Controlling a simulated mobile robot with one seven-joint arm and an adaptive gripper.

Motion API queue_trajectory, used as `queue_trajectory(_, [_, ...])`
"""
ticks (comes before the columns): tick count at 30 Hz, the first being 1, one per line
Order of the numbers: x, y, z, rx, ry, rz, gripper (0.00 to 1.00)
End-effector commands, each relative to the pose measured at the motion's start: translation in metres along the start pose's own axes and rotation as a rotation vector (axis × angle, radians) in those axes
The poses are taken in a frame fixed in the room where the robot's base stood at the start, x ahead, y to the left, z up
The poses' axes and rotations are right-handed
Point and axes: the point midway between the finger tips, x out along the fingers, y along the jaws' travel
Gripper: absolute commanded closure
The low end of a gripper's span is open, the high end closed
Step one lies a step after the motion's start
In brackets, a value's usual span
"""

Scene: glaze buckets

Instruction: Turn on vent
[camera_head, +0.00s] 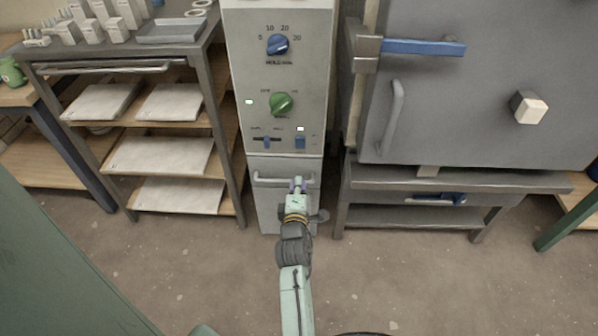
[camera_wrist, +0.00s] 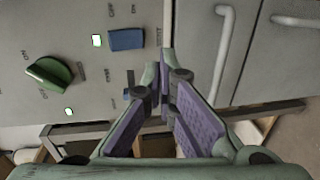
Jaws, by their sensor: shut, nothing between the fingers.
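The grey control cabinet (camera_head: 245,75) stands in the middle of the head view. Low on its panel, at the right, is a blue rocker switch (camera_head: 300,143) with a bright white light above it. The switch also shows in the wrist view (camera_wrist: 127,39), where its lettering is too small to read surely. Left of it in the head view is a small blue slider (camera_head: 266,141). Above is a green knob (camera_head: 281,104) beside another lit lamp (camera_head: 249,102). My gripper (camera_head: 298,184) is shut and empty, below the switch and in front of the cabinet's lower handle. Its fingers show in the wrist view (camera_wrist: 168,78), apart from the switch.
A blue timer knob (camera_head: 278,45) tops the panel. At right a grey kiln-like door (camera_head: 490,80) carries a blue lever (camera_head: 425,47) and stands over a metal stand. At left is a rack (camera_head: 215,90) with pale slabs. The floor in front is clear.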

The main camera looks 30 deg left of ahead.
Motion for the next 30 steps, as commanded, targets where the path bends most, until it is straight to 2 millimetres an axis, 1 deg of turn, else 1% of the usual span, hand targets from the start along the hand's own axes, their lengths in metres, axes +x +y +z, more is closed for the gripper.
queue_trajectory(1, [-0.008, -0.004, 0.000, 0.002, 0.001, -0.001, 1.00])
queue_trajectory(3, [-0.015, -0.006, 0.000, 0.002, 0.000, -0.001, 1.00])
queue_trajectory(7, [-0.024, -0.007, 0.000, 0.000, 0.000, 0.001, 1.00])
queue_trajectory(26, [-0.025, -0.006, 0.000, 0.000, 0.000, 0.001, 1.00])
queue_trajectory(29, [-0.022, 0.017, -0.005, 0.039, 0.017, 0.044, 1.00])
queue_trajectory(30, [-0.020, 0.033, -0.010, 0.070, 0.031, 0.073, 1.00])
